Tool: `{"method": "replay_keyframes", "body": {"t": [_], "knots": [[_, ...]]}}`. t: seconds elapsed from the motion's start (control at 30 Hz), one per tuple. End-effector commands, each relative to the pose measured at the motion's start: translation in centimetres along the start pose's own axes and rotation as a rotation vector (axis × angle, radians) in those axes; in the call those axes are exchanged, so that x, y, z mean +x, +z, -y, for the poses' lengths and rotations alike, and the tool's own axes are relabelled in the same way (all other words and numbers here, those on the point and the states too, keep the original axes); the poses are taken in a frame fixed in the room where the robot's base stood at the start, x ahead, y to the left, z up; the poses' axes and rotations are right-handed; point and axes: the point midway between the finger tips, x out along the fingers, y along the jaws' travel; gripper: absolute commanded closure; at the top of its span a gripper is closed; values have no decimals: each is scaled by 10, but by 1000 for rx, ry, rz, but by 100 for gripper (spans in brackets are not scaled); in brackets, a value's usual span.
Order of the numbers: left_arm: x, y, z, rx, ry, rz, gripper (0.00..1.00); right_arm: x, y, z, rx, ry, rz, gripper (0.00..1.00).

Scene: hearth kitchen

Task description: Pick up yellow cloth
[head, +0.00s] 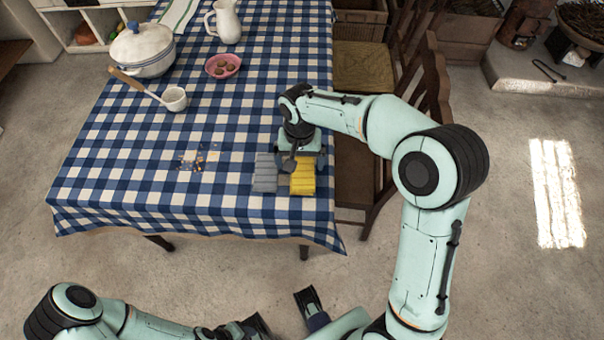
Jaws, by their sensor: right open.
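The yellow cloth (303,184) lies folded on the checked tablecloth, near the table's front right corner. A grey cloth (265,174) lies folded just left of it. My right gripper (291,165) is open and points down over the far left part of the yellow cloth, hiding some of it. I cannot tell whether its fingers touch the cloth. My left gripper (258,325) is low at the bottom edge, away from the table, and its fingers are not clear.
The table's front left is clear.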

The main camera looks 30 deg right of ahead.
Motion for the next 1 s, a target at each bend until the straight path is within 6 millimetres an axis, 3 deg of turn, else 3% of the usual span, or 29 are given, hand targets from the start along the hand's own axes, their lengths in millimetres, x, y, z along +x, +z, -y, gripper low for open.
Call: {"method": "replay_keyframes", "body": {"t": [0.17, 0.4, 0.73, 0.9, 1.0], "knots": [[1, -1, 0, 1, 1, -3, 53, 14, -1, -3, 1, 2, 2, 0], [5, -3, 1, 1, 2, -10, 53, 49, -4, -7, 0, 1, 1, 0], [5, -4, 0, 1, 2, -11, 53, 55, -4, -6, 0, 0, -1, 0], [5, -4, 0, 1, 2, -11, 53, 55, -4, -6, 0, 0, -1, 55], [5, -4, 0, 1, 2, -11, 53, 55, -4, -6, 0, 0, -1, 58]]}}
